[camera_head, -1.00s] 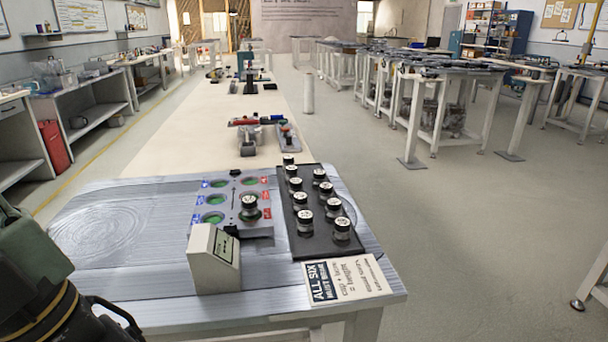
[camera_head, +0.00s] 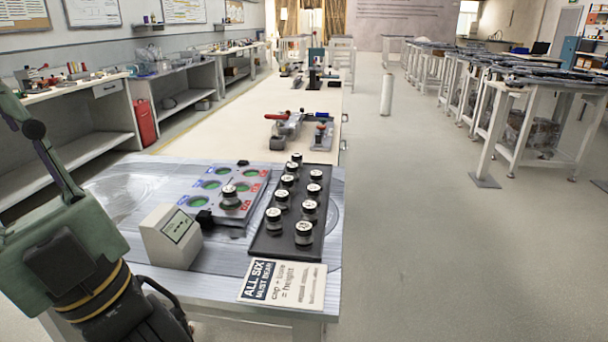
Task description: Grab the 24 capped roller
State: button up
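Several capped rollers stand upright on a black tray (camera_head: 270,246) on the metal-topped table. They have dark bodies and pale tops with numbers too small to read, so I cannot tell which is the 24. The front ones are a roller at front right (camera_head: 304,233) and one at front left (camera_head: 273,218). One more roller (camera_head: 230,197) stands on the grey plate (camera_head: 245,177) with green round spots. My arm shows at the lower left, left of the table items and apart from the rollers. The gripper's fingertips are not visible.
A white box with a small display (camera_head: 170,236) stands left of the tray. A sign reading "ALL SIX MUST BEAR" (camera_head: 283,282) lies at the front edge. Clamps (camera_head: 290,128) sit on the long bench behind.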

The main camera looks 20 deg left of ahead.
aim_at(293, 170)
jog(key=i+l+u, duration=0.1)
jog(key=l, duration=0.3)
jog(key=i+l+u, duration=0.1)
jog(key=l, duration=0.3)
jog(key=l+u, duration=0.1)
jog(key=l, duration=0.3)
jog(key=i+j+u, duration=0.1)
jog(key=i, duration=0.15)
jog(key=i+j, duration=0.1)
jog(key=i, duration=0.2)
jog(key=j, duration=0.4)
jog(key=i+u, duration=0.05)
